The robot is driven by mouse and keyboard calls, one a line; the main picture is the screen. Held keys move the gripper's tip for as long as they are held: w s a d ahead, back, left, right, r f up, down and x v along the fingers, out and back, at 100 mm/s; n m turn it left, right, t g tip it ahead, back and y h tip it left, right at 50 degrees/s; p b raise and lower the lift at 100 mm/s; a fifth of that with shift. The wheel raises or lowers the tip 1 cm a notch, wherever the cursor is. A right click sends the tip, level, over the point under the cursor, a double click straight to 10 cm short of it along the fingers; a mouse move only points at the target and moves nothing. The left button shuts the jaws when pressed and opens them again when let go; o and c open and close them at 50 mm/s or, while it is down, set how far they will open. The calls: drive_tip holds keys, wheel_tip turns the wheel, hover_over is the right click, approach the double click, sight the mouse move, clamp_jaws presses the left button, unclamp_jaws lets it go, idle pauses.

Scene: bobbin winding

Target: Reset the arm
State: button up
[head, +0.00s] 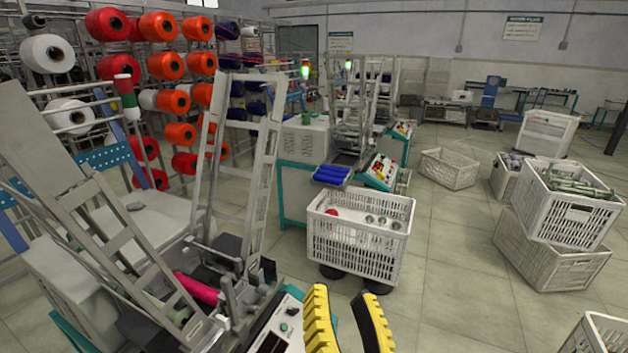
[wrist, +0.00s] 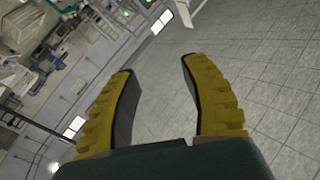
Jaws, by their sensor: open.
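My gripper (head: 347,318) shows at the bottom middle of the head view, with two yellow ridged fingers and dark inner pads. The fingers stand apart with nothing between them. It is in the air just right of the near winding machine's control panel (head: 284,322). In the wrist view my gripper (wrist: 163,100) is also open and empty, with tiled floor beyond its fingers.
The near winding machine (head: 262,140) holds a magenta bobbin (head: 197,288). A white crate (head: 360,245) with a few bobbins stands ahead. Stacked white crates (head: 552,250) stand at right. Thread cones (head: 165,66) fill the rack at left. Floor (head: 450,290) right of the gripper is clear.

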drive_tip(key=s+d+r+n+t+h, duration=0.35)
drive_tip(key=s+r, duration=0.25)
drive_tip(key=r, duration=0.2)
wheel_tip(320, 180, up, 38)
drive_tip(key=p, duration=3.8)
drive_tip(key=shift+w+f+y, duration=0.2)
drive_tip(key=shift+y, duration=0.25)
